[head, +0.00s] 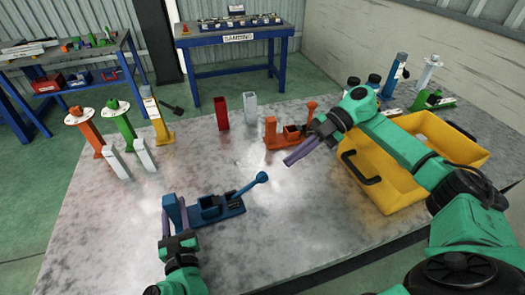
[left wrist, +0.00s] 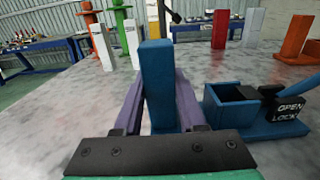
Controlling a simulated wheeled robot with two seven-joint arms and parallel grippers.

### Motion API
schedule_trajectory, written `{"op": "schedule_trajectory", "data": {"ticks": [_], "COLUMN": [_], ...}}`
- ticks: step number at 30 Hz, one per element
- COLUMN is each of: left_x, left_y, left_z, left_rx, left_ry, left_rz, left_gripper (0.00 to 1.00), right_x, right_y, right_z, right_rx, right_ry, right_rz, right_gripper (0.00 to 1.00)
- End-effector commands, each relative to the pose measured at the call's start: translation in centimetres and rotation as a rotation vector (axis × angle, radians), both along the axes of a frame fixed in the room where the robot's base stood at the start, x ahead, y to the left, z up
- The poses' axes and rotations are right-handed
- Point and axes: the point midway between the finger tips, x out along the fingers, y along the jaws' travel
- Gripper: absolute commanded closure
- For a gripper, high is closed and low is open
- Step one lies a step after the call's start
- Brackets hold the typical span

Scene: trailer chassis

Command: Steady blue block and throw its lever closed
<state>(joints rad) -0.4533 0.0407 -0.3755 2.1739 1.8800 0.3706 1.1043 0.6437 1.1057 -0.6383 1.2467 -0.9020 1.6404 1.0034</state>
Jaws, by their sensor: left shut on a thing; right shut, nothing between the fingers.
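The blue block (head: 207,212) stands on the metal table, with an upright post at its left end and an open socket beside it. Its lever (head: 249,185) leans out to the right and ends in a round knob. My left gripper (head: 175,212) is shut on the blue post (left wrist: 158,85), a purple finger on each side. In the left wrist view the block's black label (left wrist: 289,110) reads OPEN and LOCK; the knob is out of that view. My right gripper (head: 291,160) is shut and empty, up and right of the knob and apart from it.
An orange block (head: 285,138) with its own lever stands just behind my right gripper. A yellow tote (head: 385,196) is on the right. Red (head: 221,113) and grey (head: 250,107) tubes stand at the back. Orange, green and yellow posts stand left. The table's front middle is clear.

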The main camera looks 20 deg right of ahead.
Motion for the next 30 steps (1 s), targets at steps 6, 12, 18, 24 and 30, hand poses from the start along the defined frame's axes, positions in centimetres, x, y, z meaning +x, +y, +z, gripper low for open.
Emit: {"op": "schedule_trajectory", "data": {"ticks": [6, 12, 18, 24, 30], "left_x": [0.0, 0.0, 0.0, 0.0, 0.0], "left_y": [0.0, 0.0, 0.0, 0.0, 0.0], "left_z": [-0.1, -0.1, -0.1, -0.1, -0.1], "left_rx": [0.000, 0.000, 0.000, 0.000, 0.000], "left_ry": [0.003, 0.003, 0.003, 0.002, 0.002], "left_rz": [0.001, 0.000, 0.000, 0.001, 0.001], "left_gripper": [1.00, 1.00, 1.00, 1.00, 1.00], "right_x": [-2.3, -3.9, -4.4, -4.2, -3.4], "right_y": [-0.9, -1.0, -0.6, 1.0, 4.1], "right_z": [0.8, 2.7, 3.7, 2.7, 0.7], "right_rx": [0.010, -0.049, -0.086, -0.089, -0.085], "right_ry": [-0.146, -0.287, -0.355, -0.359, -0.364], "right_rz": [-0.063, -0.073, -0.061, -0.057, -0.062], "right_gripper": [1.00, 1.00, 1.00, 1.00, 1.00]}}
